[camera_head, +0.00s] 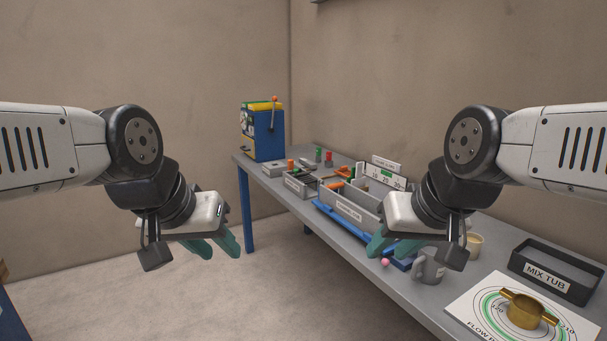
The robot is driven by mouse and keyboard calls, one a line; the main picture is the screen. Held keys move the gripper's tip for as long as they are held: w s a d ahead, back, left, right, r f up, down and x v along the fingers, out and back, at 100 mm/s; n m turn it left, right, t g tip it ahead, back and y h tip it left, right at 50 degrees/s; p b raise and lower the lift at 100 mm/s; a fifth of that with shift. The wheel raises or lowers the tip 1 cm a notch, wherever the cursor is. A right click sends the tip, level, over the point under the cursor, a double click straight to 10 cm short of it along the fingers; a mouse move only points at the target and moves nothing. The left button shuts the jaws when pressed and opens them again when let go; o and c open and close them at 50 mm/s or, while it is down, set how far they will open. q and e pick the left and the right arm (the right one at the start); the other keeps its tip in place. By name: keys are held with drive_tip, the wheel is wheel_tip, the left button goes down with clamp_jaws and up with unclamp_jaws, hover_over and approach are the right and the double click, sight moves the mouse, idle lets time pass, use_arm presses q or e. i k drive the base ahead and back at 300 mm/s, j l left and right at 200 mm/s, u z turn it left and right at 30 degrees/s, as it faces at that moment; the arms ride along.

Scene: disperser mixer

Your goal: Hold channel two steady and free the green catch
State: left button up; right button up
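I cannot pick out channel two or the green catch with certainty. A small upright green piece (318,154) stands toward the back of the bench, beside a red one (328,159). A white numbered plate with a green mark (384,174) stands behind a long grey labelled tray (350,211). My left gripper (217,249) is open and empty over the floor, left of the bench. My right gripper (388,249) is open and empty in front of the bench's near edge, hiding part of the bench and tray behind it.
A blue machine with an orange-knobbed lever (263,134) stands at the bench's far end. A smaller grey tray (298,184) lies nearer. A grey mug (429,269), a black MIX TUB tray (556,275) and a brass-handled dial (525,312) are at right. Open floor lies left.

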sight(296, 171)
drive_tip(key=i+j+z, duration=0.15)
drive_tip(key=z, duration=0.75)
drive_tip(key=i+j+z, duration=0.2)
drive_tip(key=j, duration=0.15)
drive_tip(key=i+j+z, duration=0.2)
drive_tip(key=j, duration=0.2)
drive_tip(key=j+z, duration=0.25)
drive_tip(key=j, duration=0.15)
drive_tip(key=i+j+z, duration=0.2)
drive_tip(key=j, duration=0.25)
drive_tip(key=i+j+z, duration=0.1)
drive_tip(key=j, duration=1.05)
drive_tip(key=i+j, duration=0.15)
drive_tip(key=j, duration=1.05)
drive_tip(key=i+j+z, duration=0.15)
drive_tip(key=j, duration=1.05)
